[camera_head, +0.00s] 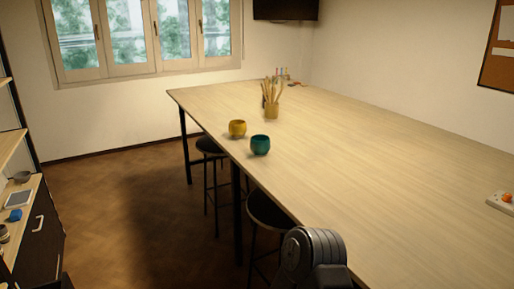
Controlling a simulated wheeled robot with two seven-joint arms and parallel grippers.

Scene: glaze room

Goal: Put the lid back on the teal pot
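The teal pot (260,145) stands upright on the long wooden table, near its left edge. Its dark opening shows at the top, with no lid on it. I cannot make out a lid for certain anywhere in the head view. A grey joint of one of my arms shows at the bottom, in front of the table's near left edge. Neither of my grippers shows.
A yellow pot (237,128) stands just left of and behind the teal one. A tool holder (272,109) with wooden tools is farther back. Stools (268,211) stand along the table's left side. A shelf unit (38,240) with small items is at far left. The table's middle is clear.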

